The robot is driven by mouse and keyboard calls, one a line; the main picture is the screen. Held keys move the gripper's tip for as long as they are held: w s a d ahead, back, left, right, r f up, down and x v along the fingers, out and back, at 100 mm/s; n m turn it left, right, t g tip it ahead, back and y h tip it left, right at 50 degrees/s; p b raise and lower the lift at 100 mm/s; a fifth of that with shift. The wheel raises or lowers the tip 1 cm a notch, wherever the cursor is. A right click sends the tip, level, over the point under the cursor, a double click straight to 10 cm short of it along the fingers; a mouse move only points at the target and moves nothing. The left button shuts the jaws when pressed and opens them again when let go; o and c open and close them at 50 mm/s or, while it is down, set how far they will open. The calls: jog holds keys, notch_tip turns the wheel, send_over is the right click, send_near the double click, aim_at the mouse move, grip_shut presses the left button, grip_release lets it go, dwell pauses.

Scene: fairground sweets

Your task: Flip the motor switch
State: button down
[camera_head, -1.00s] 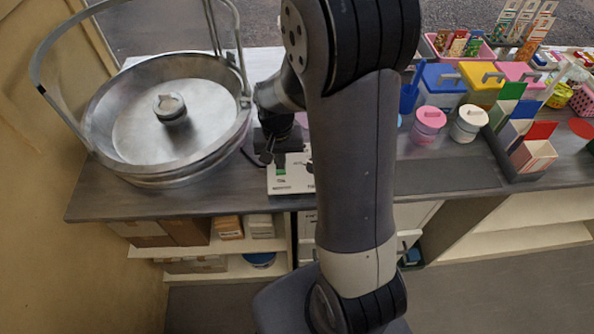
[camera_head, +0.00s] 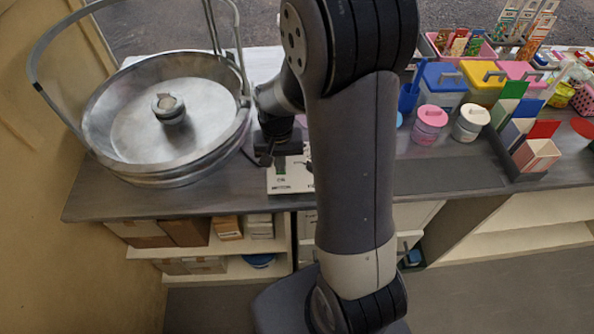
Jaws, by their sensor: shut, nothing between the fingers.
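A white control box (camera_head: 291,183) with small markings lies on the counter, right of the round metal candy-floss machine (camera_head: 172,122). Its back and right parts are hidden by my gripper and arm, and I cannot make out the motor switch. My gripper (camera_head: 266,158) is shut and empty, pointing down at the upper left part of the box. I cannot tell whether its tips touch the box.
The machine's wide bowl and raised metal frame stand close on the left. Pink-lidded (camera_head: 430,123) and white-lidded (camera_head: 470,122) jars, coloured tubs and card holders (camera_head: 527,150) stand to the right. The dark counter strip (camera_head: 445,178) right of my arm is clear.

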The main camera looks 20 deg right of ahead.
jog(key=shift+f, duration=0.2)
jog(key=shift+r, duration=0.15)
jog(key=shift+r+p, duration=2.65)
jog(key=shift+r, duration=0.8)
jog(key=shift+f, duration=0.15)
notch_tip(320, 180, down, 7)
jog(key=b, duration=0.5)
jog(key=shift+r, duration=0.25)
